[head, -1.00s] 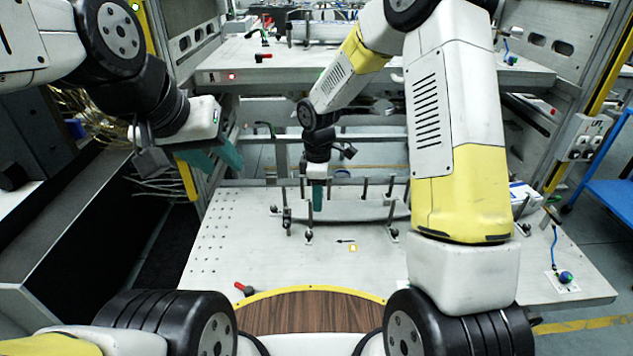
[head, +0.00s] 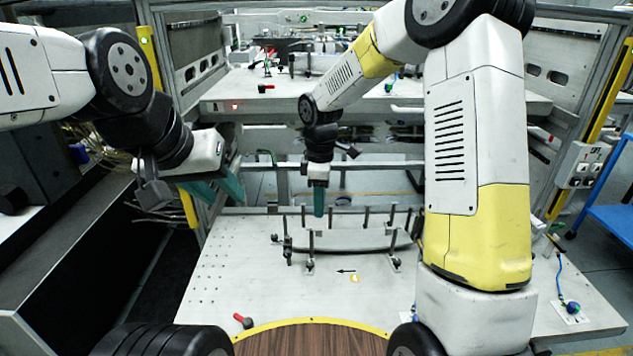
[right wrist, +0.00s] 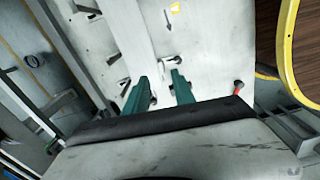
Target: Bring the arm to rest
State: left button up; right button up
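My left gripper (head: 212,191), with teal fingers, hangs at the left over the dark gap beside the workbench, with its fingers apart and nothing between them. My right gripper (head: 319,202) is above the back of the white workbench (head: 230,280), near a row of upright pins. In the right wrist view its two teal fingers (right wrist: 160,88) stand apart with nothing between them. The head view shows the right fingers only edge-on.
A curved rail with upright pins (head: 345,252) stands on the workbench. A red-handled clamp (head: 243,321) lies near its front edge. A yellow label with a black arrow (head: 355,278) lies mid-bench. A blue cart (head: 612,215) stands at the right.

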jog(key=s+d+r+m+t, duration=0.2)
jog(key=s+d+r+m, duration=0.25)
jog(key=r, duration=0.25)
jog(key=s+d+r+m+t, duration=0.1)
jog(key=s+d+r+m, duration=0.35)
jog(key=r, duration=0.25)
jog(key=s+d+r+m+t+y, duration=0.2)
jog(key=s+m, duration=0.5)
jog(key=s, duration=0.5)
notch_tip(320, 180, up, 2)
jog(key=shift+s+d+t, duration=0.25)
jog(key=shift+d+t, duration=0.15)
jog(key=shift+t, duration=0.2)
jog(key=shift+d, duration=0.15)
